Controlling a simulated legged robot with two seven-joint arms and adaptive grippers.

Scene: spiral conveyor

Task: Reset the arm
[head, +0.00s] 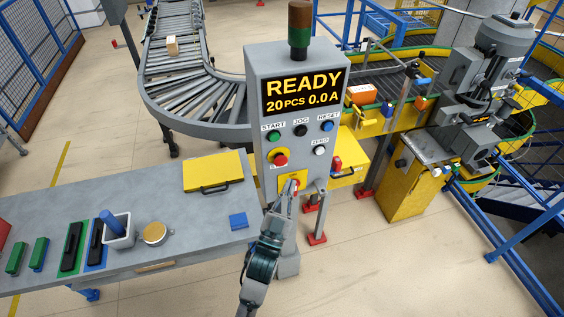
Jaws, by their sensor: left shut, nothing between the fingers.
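My left gripper (291,188) is shut and empty. Its fingertips are in front of a yellow plate (303,179) low on the front of the grey control box. I cannot tell whether they touch it. My left arm comes up from the bottom edge of the head view, right of the workbench. The gripper partly hides the yellow plate. My right gripper is not in view.
The control box (257,75) reads READY and carries several buttons, including a blue RESET button (327,127) and a red mushroom button (280,159). A grey workbench (180,208) with tools stands left. A roller conveyor (178,88) is behind. Yellow machinery (408,190) stands right.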

